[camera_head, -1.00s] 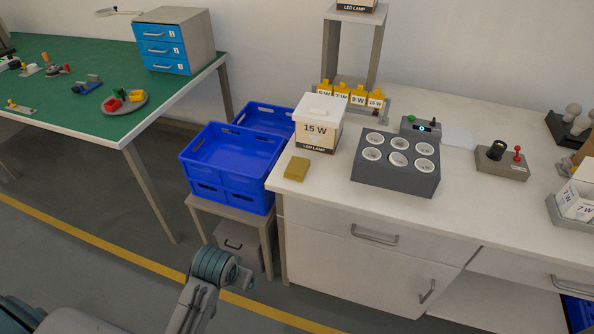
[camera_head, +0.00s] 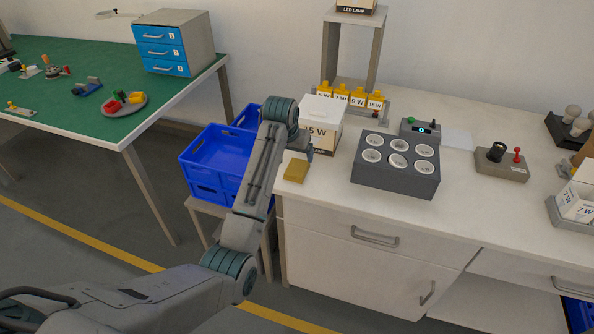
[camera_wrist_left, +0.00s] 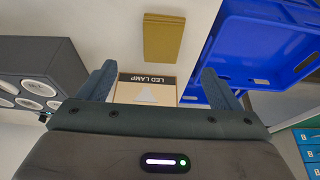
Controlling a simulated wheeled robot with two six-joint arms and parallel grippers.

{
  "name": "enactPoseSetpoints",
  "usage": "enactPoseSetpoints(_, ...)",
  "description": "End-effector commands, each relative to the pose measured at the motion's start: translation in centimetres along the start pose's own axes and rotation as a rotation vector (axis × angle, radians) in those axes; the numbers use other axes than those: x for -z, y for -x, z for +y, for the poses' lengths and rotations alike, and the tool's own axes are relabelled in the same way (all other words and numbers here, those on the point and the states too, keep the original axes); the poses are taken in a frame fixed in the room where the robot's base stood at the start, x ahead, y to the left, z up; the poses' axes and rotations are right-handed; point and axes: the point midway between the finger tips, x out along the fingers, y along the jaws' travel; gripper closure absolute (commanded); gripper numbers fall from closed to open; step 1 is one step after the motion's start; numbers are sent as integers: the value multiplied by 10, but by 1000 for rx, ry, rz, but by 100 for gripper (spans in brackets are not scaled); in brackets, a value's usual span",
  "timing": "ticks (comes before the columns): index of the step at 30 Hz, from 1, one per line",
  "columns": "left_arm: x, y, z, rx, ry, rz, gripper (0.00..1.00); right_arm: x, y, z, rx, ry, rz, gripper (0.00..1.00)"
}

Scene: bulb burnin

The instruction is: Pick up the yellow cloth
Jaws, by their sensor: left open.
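The yellow cloth (camera_head: 296,170) is a small folded block lying flat near the left front corner of the white workbench, in front of the 15 W box (camera_head: 327,139). In the left wrist view the cloth (camera_wrist_left: 164,37) lies beyond the fingertips, with bare bench around it. My left gripper (camera_head: 309,152) is above the bench, close to the cloth and partly in front of the box. In the left wrist view its fingers (camera_wrist_left: 156,82) are spread apart with the LED lamp box face (camera_wrist_left: 150,92) showing between them. It does not touch the cloth. My right gripper is not seen.
Blue crates (camera_head: 212,155) stand on a low stand left of the bench edge. A dark grey socket block (camera_head: 394,185) sits right of the cloth. A shelf stand (camera_head: 325,55) with yellow tags is behind. Bench surface between cloth and front edge is clear.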

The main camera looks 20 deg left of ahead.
Motion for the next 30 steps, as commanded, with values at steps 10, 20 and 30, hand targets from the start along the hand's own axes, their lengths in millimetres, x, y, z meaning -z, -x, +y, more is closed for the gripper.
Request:
enactPoseSetpoints(10,2,-46,0,-1,0,-3,15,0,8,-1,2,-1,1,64)
enactPoseSetpoints(20,1,-76,-3,0,0,-4,15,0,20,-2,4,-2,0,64)
enactPoseSetpoints(30,0,-106,-3,-1,0,1,15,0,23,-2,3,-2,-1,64)
